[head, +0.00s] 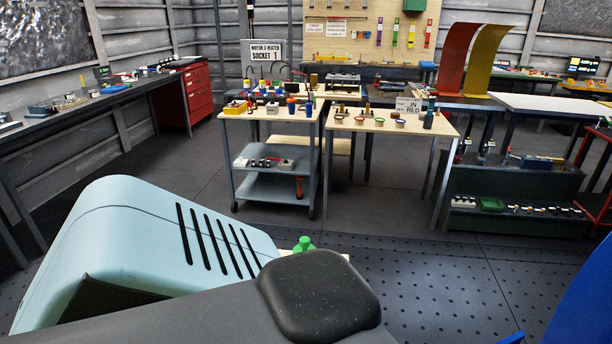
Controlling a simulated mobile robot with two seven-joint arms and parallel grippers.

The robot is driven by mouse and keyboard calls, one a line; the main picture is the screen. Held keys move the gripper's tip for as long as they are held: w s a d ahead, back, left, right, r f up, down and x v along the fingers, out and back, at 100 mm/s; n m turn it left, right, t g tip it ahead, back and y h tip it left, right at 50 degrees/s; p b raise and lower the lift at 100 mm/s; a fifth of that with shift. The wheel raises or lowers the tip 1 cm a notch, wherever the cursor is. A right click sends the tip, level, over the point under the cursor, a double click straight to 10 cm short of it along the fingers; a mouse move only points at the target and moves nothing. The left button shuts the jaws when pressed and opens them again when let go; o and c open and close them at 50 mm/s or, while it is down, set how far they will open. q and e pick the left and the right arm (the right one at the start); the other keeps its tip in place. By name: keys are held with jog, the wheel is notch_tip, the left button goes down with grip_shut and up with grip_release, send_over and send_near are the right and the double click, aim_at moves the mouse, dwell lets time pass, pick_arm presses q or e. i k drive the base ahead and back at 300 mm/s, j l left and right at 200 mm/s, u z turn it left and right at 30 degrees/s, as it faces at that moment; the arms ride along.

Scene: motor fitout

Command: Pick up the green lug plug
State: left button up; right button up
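A small bright green piece (304,244) shows in the lower middle of the head view, with a rounded top. Its lower part is hidden behind a dark rounded pad, so I cannot tell for sure that it is the green lug plug. It seems to stand at the edge of a pale surface, of which only a sliver shows. Neither my left nor my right gripper is in view, so I cannot see whether either holds anything.
A pale blue slotted housing (150,235) fills the lower left. A blue-grey cart (265,184) and a wooden-topped table (345,122) with small parts stand ahead. A dark shelf unit (515,190) stands right. The dark floor (400,218) between is clear.

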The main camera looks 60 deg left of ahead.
aim_at(304, 244)
jog(key=u, duration=2.1)
